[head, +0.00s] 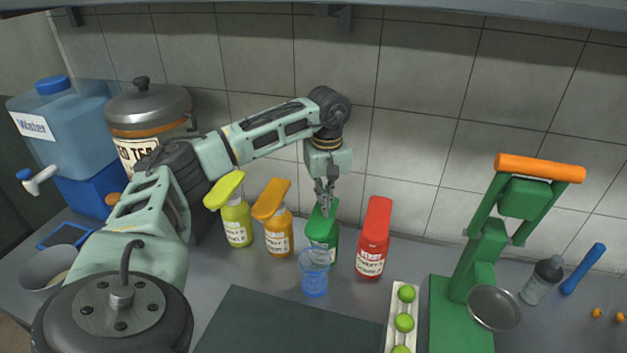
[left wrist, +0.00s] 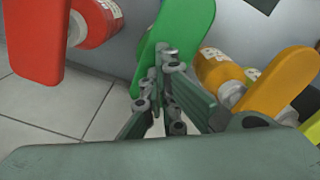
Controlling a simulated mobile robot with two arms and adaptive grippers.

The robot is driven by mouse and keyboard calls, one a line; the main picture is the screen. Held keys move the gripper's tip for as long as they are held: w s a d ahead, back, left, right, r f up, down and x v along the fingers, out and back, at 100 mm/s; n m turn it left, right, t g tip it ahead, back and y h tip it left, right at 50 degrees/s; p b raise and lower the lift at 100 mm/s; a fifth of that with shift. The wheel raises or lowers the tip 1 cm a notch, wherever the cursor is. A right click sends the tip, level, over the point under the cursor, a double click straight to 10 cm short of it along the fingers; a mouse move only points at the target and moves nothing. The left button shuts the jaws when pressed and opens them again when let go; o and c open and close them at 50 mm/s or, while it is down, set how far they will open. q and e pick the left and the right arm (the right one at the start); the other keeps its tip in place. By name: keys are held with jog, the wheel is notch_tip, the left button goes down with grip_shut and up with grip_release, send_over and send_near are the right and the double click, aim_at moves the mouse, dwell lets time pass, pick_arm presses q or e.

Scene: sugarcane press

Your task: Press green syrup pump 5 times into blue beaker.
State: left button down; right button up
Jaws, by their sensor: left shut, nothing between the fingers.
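The green syrup pump (head: 324,246) stands on the counter between the orange and red pumps. Its green press handle also shows in the left wrist view (left wrist: 196,25). The blue beaker (head: 314,276), clear and blue, stands upright in front of the green pump. My left gripper (head: 325,210) is shut with nothing in it, pointing down at the top of the green pump, partly covering the handle. It also shows in the left wrist view (left wrist: 165,60), its fingertips over the green handle; I cannot tell whether they touch it. My right gripper is not in view.
Yellow (head: 236,222) and orange (head: 278,236) pumps stand left of the green one, the red pump (head: 373,245) right. A dark mat (head: 290,325), a tray of limes (head: 391,320) and a green press (head: 462,315) lie nearer. The tiled wall is close behind.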

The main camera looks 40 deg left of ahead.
pick_arm(q)
jog(key=shift+r+p, duration=1.85)
jog(key=shift+r, duration=0.5)
jog(key=shift+f, duration=0.25)
jog(key=shift+s+f+b, duration=0.1)
jog(key=shift+f+b, duration=1.45)
jog(key=shift+f, duration=0.7)
jog(key=shift+r, duration=0.15)
jog(key=shift+r+p, duration=1.9)
jog(key=shift+r, duration=0.45)
